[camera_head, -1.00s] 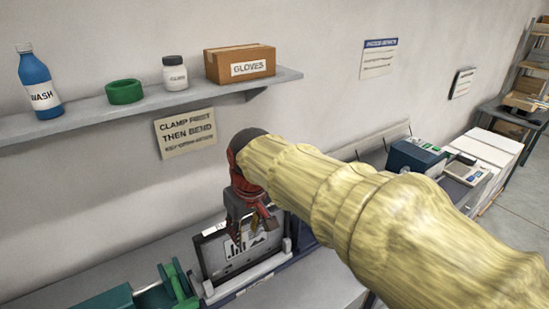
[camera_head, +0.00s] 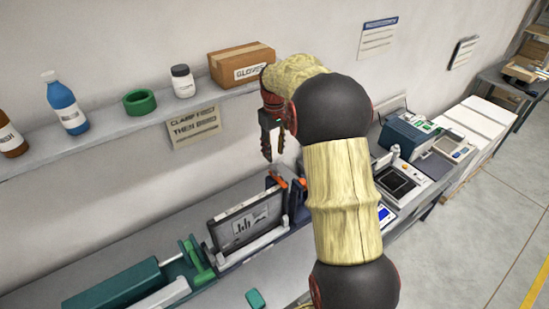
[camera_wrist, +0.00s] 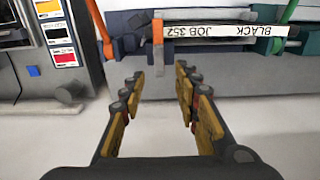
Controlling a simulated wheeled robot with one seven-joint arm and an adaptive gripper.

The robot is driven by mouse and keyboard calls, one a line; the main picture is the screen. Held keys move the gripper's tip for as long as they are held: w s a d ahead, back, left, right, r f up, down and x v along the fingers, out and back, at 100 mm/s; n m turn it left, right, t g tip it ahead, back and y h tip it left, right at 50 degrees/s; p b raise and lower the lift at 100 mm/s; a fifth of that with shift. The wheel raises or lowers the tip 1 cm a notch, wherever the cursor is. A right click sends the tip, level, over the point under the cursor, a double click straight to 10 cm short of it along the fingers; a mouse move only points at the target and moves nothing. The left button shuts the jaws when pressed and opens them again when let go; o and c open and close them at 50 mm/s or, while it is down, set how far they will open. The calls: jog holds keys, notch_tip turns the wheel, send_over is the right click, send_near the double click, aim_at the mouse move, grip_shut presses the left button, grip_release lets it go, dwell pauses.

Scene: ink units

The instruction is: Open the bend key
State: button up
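A bending unit (camera_head: 135,282) stands on the bench, with an upright dark-framed plate (camera_head: 243,226) in its holder. An orange lever (camera_head: 277,181) is at the plate's right end; it stands upright in the wrist view (camera_wrist: 158,36). A green lever (camera_head: 197,262) is at the left end, also seen tilted in the wrist view (camera_wrist: 286,28). No lever is labelled legibly, so I cannot tell which is the bend key. My gripper (camera_head: 273,150) is open and empty, above and apart from the orange lever. In the wrist view its fingers (camera_wrist: 163,80) point toward the orange lever's side.
A label strip (camera_wrist: 222,31) reading BLACK JOB 352 appears upside down. A shelf (camera_head: 110,126) with bottles, a green ring and a gloves box (camera_head: 240,62) runs along the wall. Consoles (camera_head: 398,186) stand at right. A small green block (camera_head: 255,299) lies on the bench front.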

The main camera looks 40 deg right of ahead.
aim_at(274, 168)
jog(key=shift+d+f+p, duration=0.1)
jog(key=shift+f+p, duration=0.45)
jog(key=shift+f, duration=3.4)
jog(key=shift+c, duration=1.3)
grip_shut()
